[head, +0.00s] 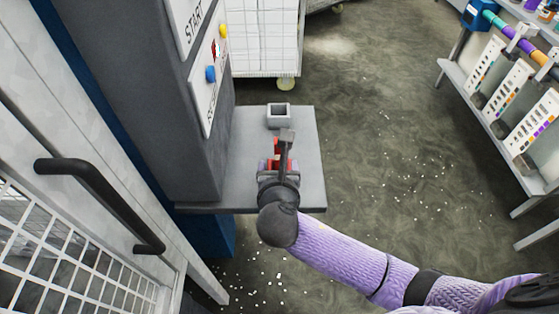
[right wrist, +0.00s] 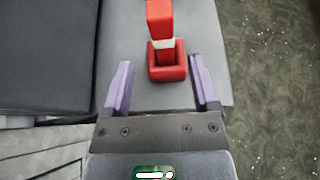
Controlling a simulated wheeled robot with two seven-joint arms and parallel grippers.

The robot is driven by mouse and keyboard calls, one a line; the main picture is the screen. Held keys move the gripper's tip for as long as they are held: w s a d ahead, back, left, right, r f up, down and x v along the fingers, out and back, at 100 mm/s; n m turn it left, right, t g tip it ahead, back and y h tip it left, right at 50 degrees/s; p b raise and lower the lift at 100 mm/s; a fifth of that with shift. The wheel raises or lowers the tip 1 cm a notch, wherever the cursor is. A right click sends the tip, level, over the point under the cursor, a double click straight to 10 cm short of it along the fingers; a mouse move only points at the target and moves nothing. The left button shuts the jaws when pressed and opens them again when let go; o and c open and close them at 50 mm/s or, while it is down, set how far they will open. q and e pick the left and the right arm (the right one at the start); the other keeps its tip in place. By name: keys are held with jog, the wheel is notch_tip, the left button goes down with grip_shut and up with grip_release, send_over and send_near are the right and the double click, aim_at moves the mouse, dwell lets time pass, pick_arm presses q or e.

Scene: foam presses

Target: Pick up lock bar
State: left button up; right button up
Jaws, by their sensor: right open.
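The lock bar seems to be the red bar with a white band (right wrist: 160,20) in the right wrist view. It stands in a red square holder (right wrist: 167,72) on a grey shelf. In the head view, only some red (head: 278,146) shows beside my wrist; the rest is hidden. My right gripper (head: 278,164) is over the shelf, with its purple fingers apart. In the right wrist view, the open fingers (right wrist: 160,82) are on either side of the red holder, with nothing gripped. My left gripper is not in view.
The grey shelf (head: 308,178) also carries a small grey open-topped box (head: 278,122) at its far edge. A dark column with a button panel (head: 210,75) rises left of the shelf. A white mesh cart (head: 262,35) stands beyond.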

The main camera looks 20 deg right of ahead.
aim_at(280, 154)
jog(key=x, duration=0.2)
jog(key=b+x, duration=0.1)
jog(key=x, duration=0.1)
jog(key=b+x, duration=0.1)
jog(key=x, duration=0.1)
jog(key=shift+w+d+r, duration=0.2)
jog(key=shift+w+d, duration=0.1)
jog(key=shift+r, duration=0.1)
grip_shut()
